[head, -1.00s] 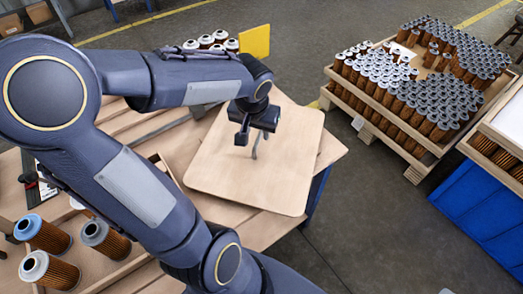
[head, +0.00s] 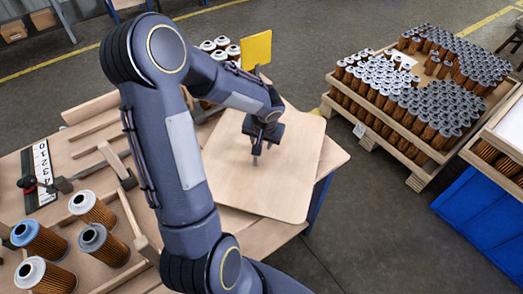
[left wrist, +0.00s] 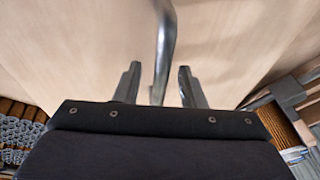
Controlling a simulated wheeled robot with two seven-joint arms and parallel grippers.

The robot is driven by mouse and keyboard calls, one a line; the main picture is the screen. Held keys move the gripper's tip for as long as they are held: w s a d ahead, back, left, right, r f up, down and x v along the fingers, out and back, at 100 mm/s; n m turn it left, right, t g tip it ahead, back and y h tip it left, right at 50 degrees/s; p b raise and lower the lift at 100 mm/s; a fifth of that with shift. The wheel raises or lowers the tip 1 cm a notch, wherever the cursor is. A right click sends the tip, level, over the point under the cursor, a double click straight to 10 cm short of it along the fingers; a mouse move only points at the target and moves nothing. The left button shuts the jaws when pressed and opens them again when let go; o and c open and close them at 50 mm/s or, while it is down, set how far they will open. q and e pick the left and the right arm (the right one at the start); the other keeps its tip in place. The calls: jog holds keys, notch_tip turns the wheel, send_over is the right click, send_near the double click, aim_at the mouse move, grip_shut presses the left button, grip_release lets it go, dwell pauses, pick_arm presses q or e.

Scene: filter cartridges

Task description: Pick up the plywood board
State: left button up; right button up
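The plywood board (head: 283,180) is a pale, thin sheet with rounded corners. It lies flat at the right end of the wooden workbench (head: 255,237) and overhangs its edge. My left gripper (head: 256,154) is above the middle of the board, pointing down. In the left wrist view, the board (left wrist: 85,40) fills most of the background. A grey metal bar (left wrist: 164,40), which looks like a handle on the board, stands between the two open fingers (left wrist: 158,85), with gaps on both sides. In the head view the gripper mostly hides this bar. My right gripper is not in view.
Several filter cartridges (head: 93,243) stand at the bench's near left, with more behind the board next to a yellow panel (head: 257,49). A crate of cartridges (head: 375,125) and a blue bin (head: 475,222) stand to the right, across open floor.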

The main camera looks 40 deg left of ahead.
pick_arm(q)
grip_shut()
jog(key=shift+r, duration=0.1)
dwell(1.3)
